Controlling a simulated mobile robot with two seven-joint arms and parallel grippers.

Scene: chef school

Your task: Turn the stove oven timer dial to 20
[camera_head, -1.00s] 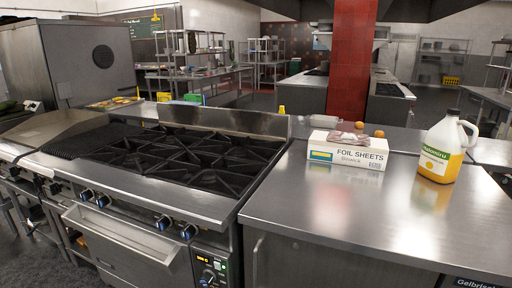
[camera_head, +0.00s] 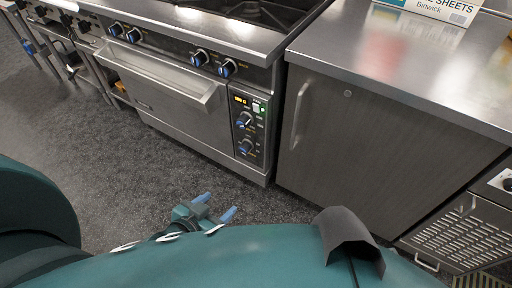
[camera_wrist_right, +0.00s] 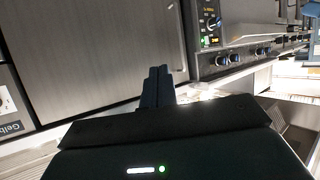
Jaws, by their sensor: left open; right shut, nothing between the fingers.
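The stove's oven control panel (camera_head: 251,125) is a dark upright strip right of the oven door, with a small orange display and green lights. It carries an upper dial (camera_head: 244,119) and a lower dial (camera_head: 246,146); I cannot read their settings or tell which is the timer. In the right wrist view the panel (camera_wrist_right: 204,38) shows tilted at the top right. My left gripper (camera_head: 216,205) is open and empty, low in front of the stove and apart from the panel. My right gripper (camera_wrist_right: 158,70) is shut and empty in the right wrist view, before the cabinet.
The oven door has a long handle (camera_head: 160,75), with stove knobs (camera_head: 201,57) above. A grey cabinet (camera_head: 365,135) with a vertical handle stands right of the panel. A foil sheets box (camera_head: 440,8) is on the counter. The floor (camera_head: 130,165) before the stove is clear.

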